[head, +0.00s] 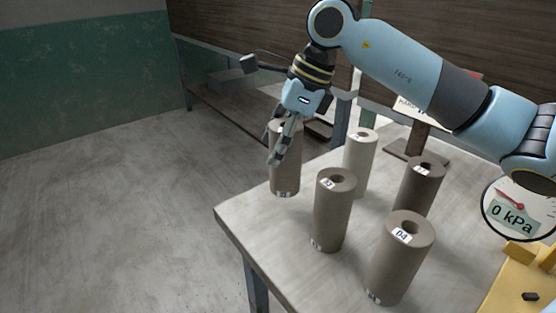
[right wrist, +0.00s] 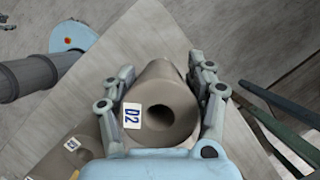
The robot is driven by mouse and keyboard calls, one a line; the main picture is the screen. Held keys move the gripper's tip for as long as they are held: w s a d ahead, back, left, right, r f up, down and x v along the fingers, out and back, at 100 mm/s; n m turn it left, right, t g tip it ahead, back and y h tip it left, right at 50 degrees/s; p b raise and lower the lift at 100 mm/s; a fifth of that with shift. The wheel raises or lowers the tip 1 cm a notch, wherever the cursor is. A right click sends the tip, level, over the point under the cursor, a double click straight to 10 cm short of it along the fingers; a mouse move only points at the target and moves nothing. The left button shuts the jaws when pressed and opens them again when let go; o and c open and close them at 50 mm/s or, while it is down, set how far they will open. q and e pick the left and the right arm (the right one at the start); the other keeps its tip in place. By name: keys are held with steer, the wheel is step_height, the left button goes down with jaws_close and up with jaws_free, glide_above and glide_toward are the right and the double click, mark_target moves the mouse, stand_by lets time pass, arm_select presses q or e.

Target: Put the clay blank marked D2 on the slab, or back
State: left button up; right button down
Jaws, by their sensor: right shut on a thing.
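The clay blank marked D2 (right wrist: 165,112) is a grey-brown upright cylinder with a hole in its top and a white label. In the head view it is the blank (head: 285,178) at the far left corner of the table. My right gripper (head: 279,150) is shut on it from above. In the right wrist view the fingers of the gripper (right wrist: 162,82) lie on both sides of it. I cannot tell whether its base touches the tabletop. I cannot clearly make out a separate slab. My left gripper is not in view.
Other upright blanks stand close by on the table (head: 250,215): a brown one (head: 331,215), one marked D4 (head: 395,265), a paler one (head: 358,165) and a darker one (head: 415,190). A gauge (head: 515,208) reading 0 kPa and a yellow part (head: 515,285) are at right.

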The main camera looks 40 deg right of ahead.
mark_target(285, 179)
steer(key=shift+f, duration=1.95)
steer(key=shift+c, duration=2)
jaws_free()
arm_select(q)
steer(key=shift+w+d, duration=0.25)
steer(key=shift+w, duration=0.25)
arm_select(e)
steer(key=shift+r, duration=0.15)
